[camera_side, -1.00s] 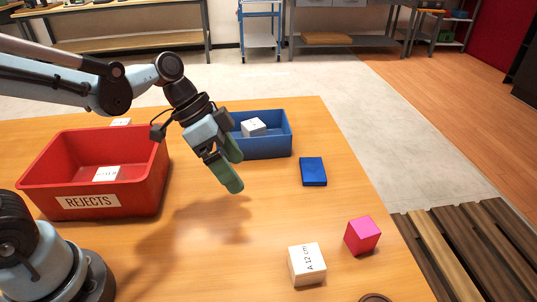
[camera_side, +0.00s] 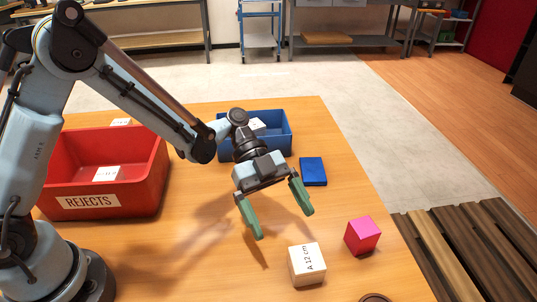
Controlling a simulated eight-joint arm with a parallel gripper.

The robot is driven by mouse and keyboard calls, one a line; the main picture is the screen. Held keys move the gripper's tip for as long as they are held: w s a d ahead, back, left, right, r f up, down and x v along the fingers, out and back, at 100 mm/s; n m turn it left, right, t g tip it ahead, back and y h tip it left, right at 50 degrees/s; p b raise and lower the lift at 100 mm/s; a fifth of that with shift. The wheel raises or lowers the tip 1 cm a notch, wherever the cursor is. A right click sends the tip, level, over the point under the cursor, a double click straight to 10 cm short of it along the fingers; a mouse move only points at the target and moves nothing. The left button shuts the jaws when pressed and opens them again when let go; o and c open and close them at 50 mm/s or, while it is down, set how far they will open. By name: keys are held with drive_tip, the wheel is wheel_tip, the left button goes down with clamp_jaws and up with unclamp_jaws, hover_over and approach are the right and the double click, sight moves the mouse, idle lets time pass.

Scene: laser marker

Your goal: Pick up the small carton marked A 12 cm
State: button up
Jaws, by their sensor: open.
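The small white carton marked A 12 cm (camera_side: 306,265) stands on the wooden table near the front, with its lettering on the side and top facing the camera. My gripper (camera_side: 284,226) is open and empty, with its two green fingers spread apart and pointing down toward the carton. It is above and slightly to the left of the carton, apart from it.
A pink cube (camera_side: 362,236) stands close to the right of the carton. A blue box (camera_side: 313,171) lies farther back. A red bin marked REJECTS (camera_side: 130,201) at left and a blue bin (camera_side: 276,147) at the back each hold a white carton. A dark round thing (camera_side: 376,298) is at the front edge.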

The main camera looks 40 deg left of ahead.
sight(303, 253)
drive_tip(key=x, duration=0.9)
drive_tip(key=shift+w+d+f, duration=0.15)
drive_tip(key=shift+w+d, duration=0.1)
drive_tip(key=shift+w, duration=0.05)
drive_tip(key=shift+c, duration=0.5)
drive_tip(key=c, duration=1)
